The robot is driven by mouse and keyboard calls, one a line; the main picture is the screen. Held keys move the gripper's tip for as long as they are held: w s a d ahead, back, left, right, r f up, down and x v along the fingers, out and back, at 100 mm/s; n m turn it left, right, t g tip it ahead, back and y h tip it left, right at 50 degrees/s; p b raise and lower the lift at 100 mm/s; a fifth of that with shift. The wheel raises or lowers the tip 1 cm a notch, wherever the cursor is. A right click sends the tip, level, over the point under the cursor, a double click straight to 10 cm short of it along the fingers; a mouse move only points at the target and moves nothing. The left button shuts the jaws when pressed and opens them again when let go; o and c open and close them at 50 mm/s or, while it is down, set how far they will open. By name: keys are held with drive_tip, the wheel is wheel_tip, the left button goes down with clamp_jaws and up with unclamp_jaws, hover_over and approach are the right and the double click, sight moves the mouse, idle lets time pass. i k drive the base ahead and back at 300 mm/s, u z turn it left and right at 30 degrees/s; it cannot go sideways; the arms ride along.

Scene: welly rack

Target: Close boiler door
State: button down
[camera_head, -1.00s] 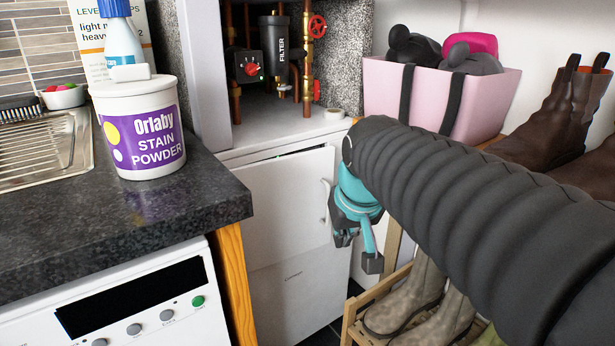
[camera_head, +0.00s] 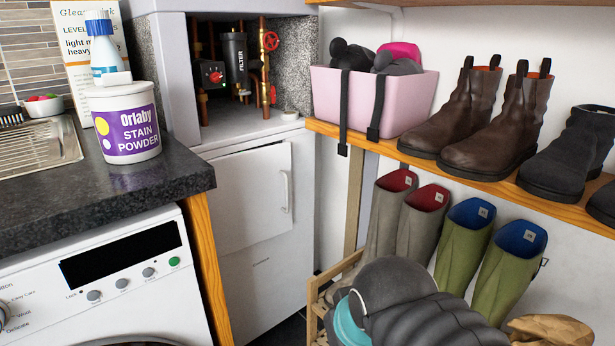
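The white boiler door (camera_head: 252,198) is on the front of the white boiler cabinet (camera_head: 268,285), below the pipe recess. Its pale vertical handle (camera_head: 286,192) is on the right side. My arm is at the bottom centre, right of the boiler and in front of the boots. My gripper's fingers are out of frame, and nothing of mine touches the door.
A wooden rack (camera_head: 325,290) with grey boots (camera_head: 385,225) and green boots (camera_head: 465,250) stands right of the boiler. A shelf (camera_head: 480,180) above holds brown boots and a pink tub (camera_head: 410,100). A dark counter (camera_head: 120,205) and a washing machine (camera_head: 105,275) stand left.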

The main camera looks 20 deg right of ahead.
sight(251, 204)
drive_tip(key=z, duration=0.9)
drive_tip(key=k, duration=0.45)
drive_tip(key=u, duration=1.05)
drive_tip(key=i, duration=0.9)
